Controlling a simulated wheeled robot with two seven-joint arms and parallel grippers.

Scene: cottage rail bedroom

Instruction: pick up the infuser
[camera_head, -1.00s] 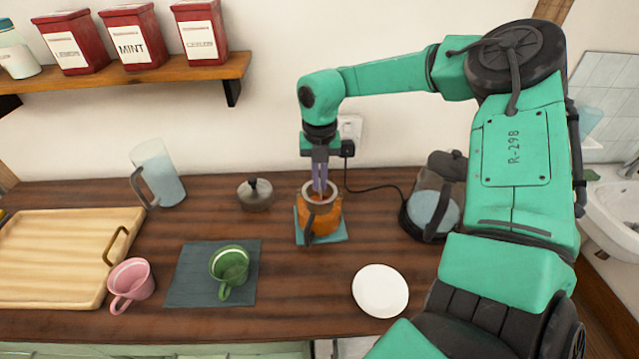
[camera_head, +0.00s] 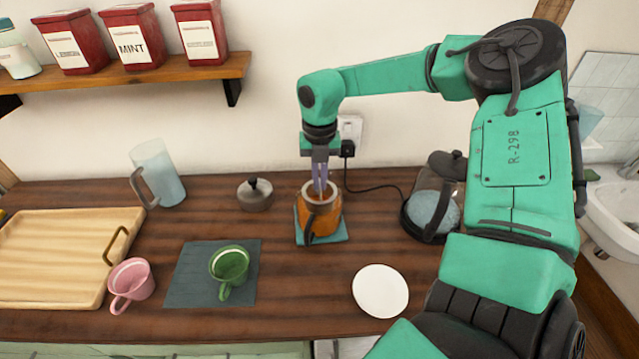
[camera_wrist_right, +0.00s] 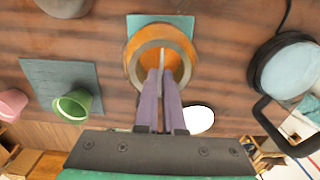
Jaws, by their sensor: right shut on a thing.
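An orange teapot (camera_head: 318,225) with a pale rim stands upright on a small teal mat (camera_head: 340,237); it also shows in the right wrist view (camera_wrist_right: 134,68). My right gripper (camera_head: 320,188) points straight down into its open mouth. In the right wrist view the two purple fingers (camera_wrist_right: 160,75) are close together and shut on a thin pale piece at the mouth, which I take to be the infuser (camera_wrist_right: 162,57). The rest of the infuser is hidden inside the pot and by the fingers. My left gripper is not in view.
A lidded grey pot (camera_head: 255,196) and a frosted jug (camera_head: 160,175) stand to the left. A green cup (camera_head: 230,266) is on a dark mat (camera_head: 190,285). A kettle (camera_head: 434,213) stands right, a white plate (camera_head: 380,291) in front. A pink cup (camera_head: 133,282) is beside the board (camera_head: 50,255).

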